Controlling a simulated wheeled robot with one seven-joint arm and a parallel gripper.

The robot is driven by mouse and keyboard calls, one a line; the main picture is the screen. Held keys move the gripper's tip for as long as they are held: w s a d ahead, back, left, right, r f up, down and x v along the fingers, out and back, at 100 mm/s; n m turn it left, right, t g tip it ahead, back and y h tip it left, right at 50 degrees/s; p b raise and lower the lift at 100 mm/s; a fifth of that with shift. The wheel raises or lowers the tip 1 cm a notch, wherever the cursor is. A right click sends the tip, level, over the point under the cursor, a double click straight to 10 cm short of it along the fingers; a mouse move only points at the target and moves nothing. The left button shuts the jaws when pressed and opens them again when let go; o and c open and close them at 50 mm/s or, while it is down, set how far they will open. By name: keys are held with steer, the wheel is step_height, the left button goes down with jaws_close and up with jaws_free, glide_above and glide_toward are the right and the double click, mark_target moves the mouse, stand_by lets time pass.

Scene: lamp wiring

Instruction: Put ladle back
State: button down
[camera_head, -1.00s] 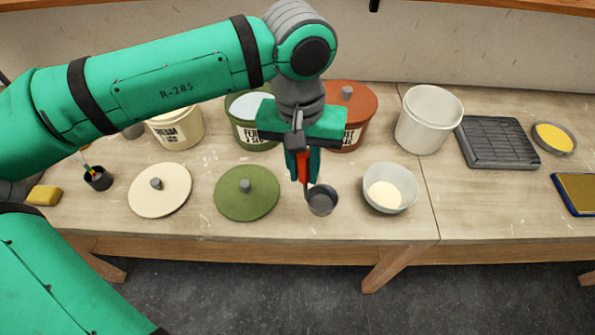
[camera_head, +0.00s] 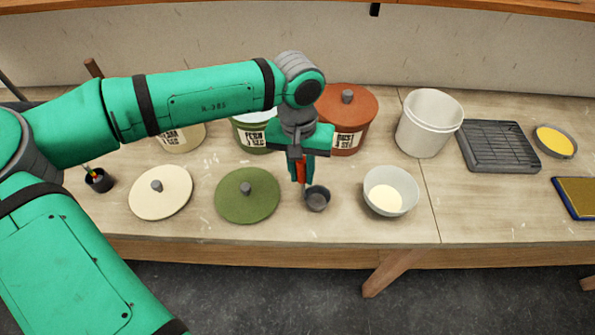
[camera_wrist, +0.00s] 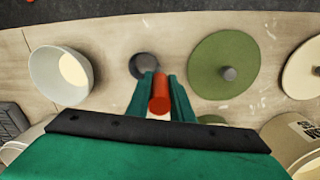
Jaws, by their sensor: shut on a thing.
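The ladle has a dark grey cup (camera_head: 317,198) and a red handle (camera_head: 299,168). My gripper (camera_head: 303,176) is shut on the red handle, with the cup hanging low at or just above the table, between the green lid and the white bowl. I cannot tell whether the cup touches the table. In the wrist view the red handle (camera_wrist: 160,93) stands between the green fingers, and the grey cup (camera_wrist: 145,66) shows beyond them.
A white bowl (camera_head: 390,190) with pale contents is right of the ladle. A green lid (camera_head: 247,195) and a cream lid (camera_head: 161,192) lie left. Behind are a green bucket (camera_head: 250,140), a rust-red lidded bucket (camera_head: 346,125) and a white bucket (camera_head: 428,125). The table's front edge is close.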

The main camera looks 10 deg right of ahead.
steer(key=shift+f, duration=0.1)
steer(key=c, duration=1.6)
jaws_free()
steer(key=shift+a, duration=0.1)
steer(key=shift+o, duration=0.2)
steer(key=r, duration=1.2)
steer(key=shift+w+a+r, duration=0.15)
steer(key=shift+a, duration=0.05)
steer(key=shift+w, duration=0.1)
